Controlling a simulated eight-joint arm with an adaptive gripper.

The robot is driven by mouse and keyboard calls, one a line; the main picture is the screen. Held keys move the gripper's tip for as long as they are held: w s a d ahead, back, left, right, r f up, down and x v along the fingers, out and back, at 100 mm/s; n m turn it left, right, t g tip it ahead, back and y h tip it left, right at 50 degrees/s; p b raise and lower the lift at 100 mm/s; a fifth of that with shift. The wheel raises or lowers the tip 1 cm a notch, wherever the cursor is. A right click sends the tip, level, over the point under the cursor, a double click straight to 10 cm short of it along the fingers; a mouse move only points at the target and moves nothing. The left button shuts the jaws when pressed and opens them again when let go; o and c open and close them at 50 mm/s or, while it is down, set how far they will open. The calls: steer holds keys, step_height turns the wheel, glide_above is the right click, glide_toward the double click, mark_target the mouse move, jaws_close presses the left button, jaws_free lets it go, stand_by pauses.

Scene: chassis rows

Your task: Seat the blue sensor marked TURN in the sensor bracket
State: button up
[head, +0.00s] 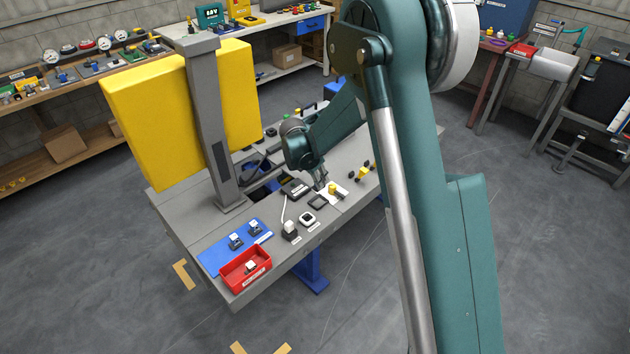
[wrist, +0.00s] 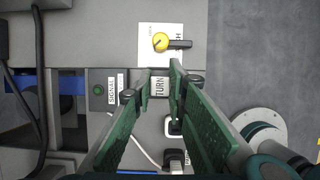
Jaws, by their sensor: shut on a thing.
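My gripper (wrist: 161,75) points down over the bench, with its two green fingers closed in on a small piece with a pale face marked TURN (wrist: 159,87). No blue shows on this piece. Its lower part and any contact with what is beneath are hidden. In the head view, my gripper (head: 320,186) is low over the bench, and the held piece is too small to make out. A dark square frame (head: 318,202), possibly the sensor bracket, lies just in front of the gripper. I cannot tell whether the piece is in it.
A dark box marked SIGNAL (wrist: 105,88) stands left of the fingers. A white card with a yellow knob (wrist: 160,42) lies beyond. White-topped parts (head: 307,218) stand nearer the front. A blue mat (head: 212,259) and red tray (head: 262,272) occupy the bench's near left end.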

steer(key=shift+f, duration=0.25)
steer(key=shift+f+b, duration=1.3)
steer(key=shift+f, duration=1.85)
steer(key=shift+f+b, duration=0.85)
steer(key=shift+f, duration=0.2)
steer(key=o, duration=1)
steer(key=shift+r, duration=0.1)
steer(key=shift+v, duration=6)
